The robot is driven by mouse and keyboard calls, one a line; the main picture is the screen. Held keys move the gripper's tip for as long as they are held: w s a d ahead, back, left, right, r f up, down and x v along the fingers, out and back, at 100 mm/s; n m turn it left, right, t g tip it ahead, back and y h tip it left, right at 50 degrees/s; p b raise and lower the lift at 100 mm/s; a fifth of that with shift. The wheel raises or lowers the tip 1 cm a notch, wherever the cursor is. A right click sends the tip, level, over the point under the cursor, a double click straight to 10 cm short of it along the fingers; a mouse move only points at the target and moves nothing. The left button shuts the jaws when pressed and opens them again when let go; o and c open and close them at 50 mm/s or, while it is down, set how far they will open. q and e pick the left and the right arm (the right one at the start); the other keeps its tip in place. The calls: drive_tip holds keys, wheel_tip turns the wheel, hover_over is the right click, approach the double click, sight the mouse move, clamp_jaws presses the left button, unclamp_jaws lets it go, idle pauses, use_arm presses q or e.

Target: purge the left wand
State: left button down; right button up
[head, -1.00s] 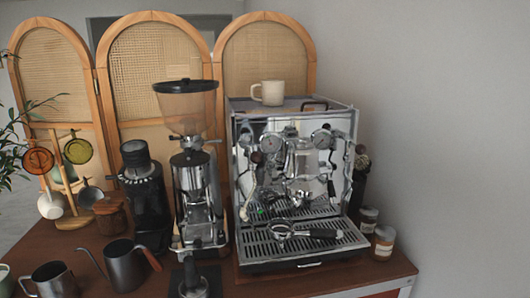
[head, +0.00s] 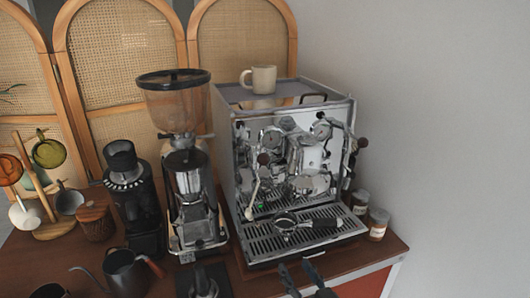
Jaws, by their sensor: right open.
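The chrome espresso machine (head: 252,165) stands right of centre in the head view. A dark round knob (head: 263,159) sits above the wand. A portafilter (head: 287,223) lies on the drip tray (head: 262,246), its handle to the right. My right gripper (head: 298,270) is at the bottom edge, in front of and below the drip tray. Its dark fingers are apart and empty. My left gripper is not in view.
A grinder (head: 186,172) with a large hopper stands left of the machine. A cream mug (head: 264,79) is on top of the machine. Two jars (head: 377,225) stand at its right. A dark kettle (head: 126,272) is at the front left. The counter's front right (head: 350,262) is clear.

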sight(266, 163)
wheel_tip(266, 163, up, 19)
drive_tip(key=s+a+t+y+p, duration=0.1)
drive_tip(key=s+a+t+y, duration=0.15)
drive_tip(key=t+y, duration=0.2)
drive_tip(key=shift+n+h, duration=0.25)
drive_tip(key=shift+n, duration=0.05)
drive_tip(key=p+x, duration=0.1)
drive_tip(key=x, duration=0.3)
drive_tip(key=p+x, duration=0.1)
drive_tip(key=x, duration=0.3)
drive_tip(key=p+x, duration=0.2)
drive_tip(key=x, duration=0.2)
drive_tip(key=shift+w+r, duration=0.15)
drive_tip(key=shift+r, duration=0.25)
drive_tip(key=shift+w+a+r, duration=0.15)
drive_tip(key=shift+w+a, duration=0.1)
drive_tip(key=shift+w, duration=0.25)
clamp_jaws()
